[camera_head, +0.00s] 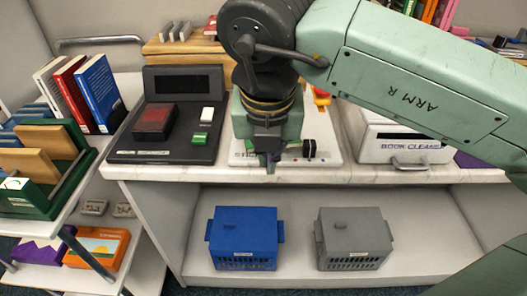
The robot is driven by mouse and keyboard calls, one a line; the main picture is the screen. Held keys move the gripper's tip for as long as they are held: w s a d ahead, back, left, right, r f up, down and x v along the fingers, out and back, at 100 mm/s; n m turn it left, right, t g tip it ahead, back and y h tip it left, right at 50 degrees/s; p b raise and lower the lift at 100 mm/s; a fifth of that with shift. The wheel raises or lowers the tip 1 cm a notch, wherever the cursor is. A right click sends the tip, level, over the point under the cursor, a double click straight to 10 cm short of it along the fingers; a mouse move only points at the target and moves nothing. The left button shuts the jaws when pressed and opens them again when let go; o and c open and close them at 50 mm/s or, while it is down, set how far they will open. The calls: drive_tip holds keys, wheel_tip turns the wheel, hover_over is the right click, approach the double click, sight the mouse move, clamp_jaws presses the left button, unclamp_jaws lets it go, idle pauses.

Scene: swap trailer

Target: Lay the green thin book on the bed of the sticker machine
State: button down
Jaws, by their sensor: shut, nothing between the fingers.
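The sticker machine (325,150) is a white unit on the counter, with a partly hidden label beginning "STIC". My gripper (269,163) points down in front of it, shut and empty, and hides much of it, including most of its bed. A small black knob (309,148) stands at the machine's front right. I cannot clearly pick out the green thin book. A green spine (429,11) shows among upright books at the top right, but I cannot tell whether it is that book.
Left of the machine is a black device (165,130) with red, white and green parts. A white book cleaner (400,140) stands right. Upright books (98,88) and a green rack (50,206) are left. Blue (243,232) and grey (352,235) crates sit below.

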drive_tip(key=w+f+b, duration=0.1)
drive_tip(key=w+f, duration=0.4)
drive_tip(key=shift+w+f, duration=0.35)
drive_tip(key=shift+w, duration=0.05)
